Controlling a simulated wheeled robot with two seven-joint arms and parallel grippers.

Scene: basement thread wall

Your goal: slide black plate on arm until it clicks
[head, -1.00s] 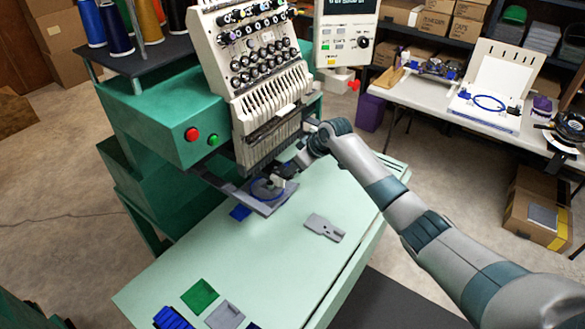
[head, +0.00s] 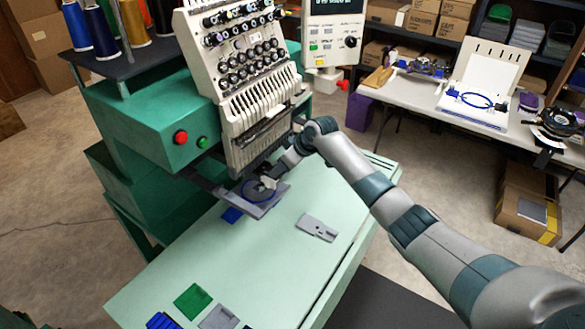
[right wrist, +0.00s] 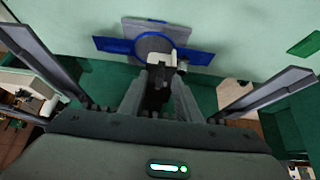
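The machine's arm is partly hidden by the needle heads, so seating cannot be told. My left gripper is out of view.
A loose grey plate (head: 317,228) lies on the pale green table (head: 265,260). Green (head: 193,301) and grey (head: 217,317) pieces lie at its front. A white side table (head: 425,100) with hooping gear stands back right. The table middle is mostly clear.

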